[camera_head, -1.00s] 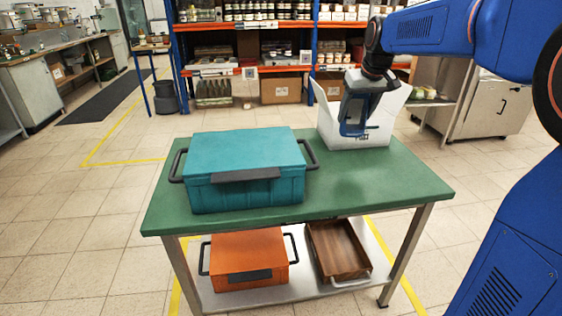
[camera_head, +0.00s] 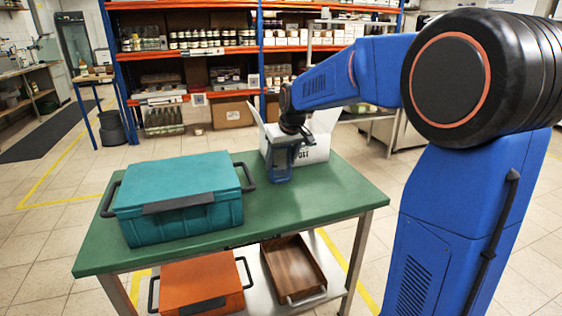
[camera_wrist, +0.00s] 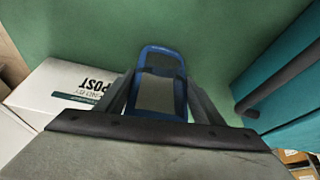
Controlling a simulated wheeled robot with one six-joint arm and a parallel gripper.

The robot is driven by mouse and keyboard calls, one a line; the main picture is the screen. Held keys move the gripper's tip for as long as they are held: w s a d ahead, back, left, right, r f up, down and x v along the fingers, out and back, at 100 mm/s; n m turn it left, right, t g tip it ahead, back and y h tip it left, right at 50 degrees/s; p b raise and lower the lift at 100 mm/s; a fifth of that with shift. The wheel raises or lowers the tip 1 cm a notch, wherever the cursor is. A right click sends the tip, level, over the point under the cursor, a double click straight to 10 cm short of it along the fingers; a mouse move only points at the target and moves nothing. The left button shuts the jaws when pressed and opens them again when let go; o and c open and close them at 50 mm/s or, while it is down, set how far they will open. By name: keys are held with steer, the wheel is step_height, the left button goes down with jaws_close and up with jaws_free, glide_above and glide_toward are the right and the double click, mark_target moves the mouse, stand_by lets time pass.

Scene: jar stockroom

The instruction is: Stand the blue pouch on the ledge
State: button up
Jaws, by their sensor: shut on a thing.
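The blue pouch (camera_head: 279,166) hangs below my gripper (camera_head: 289,140), which is shut on it, in front of the white box on the green table. In the wrist view the pouch (camera_wrist: 158,92) sits between my two fingers, with a blue rim around a greyish middle. It looks roughly upright. I cannot tell whether its lower end touches the tabletop. I cannot tell which surface is the ledge.
The green table (camera_head: 325,190) has a teal lidded case (camera_head: 175,180) at left and an open white box (camera_head: 315,150) at the back. An orange case (camera_head: 200,283) and a brown tray (camera_head: 290,265) sit below. The table's right front is bare.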

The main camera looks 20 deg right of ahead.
steer(key=shift+f, duration=0.15)
steer(key=o, duration=1)
steer(key=shift+o, duration=0.2)
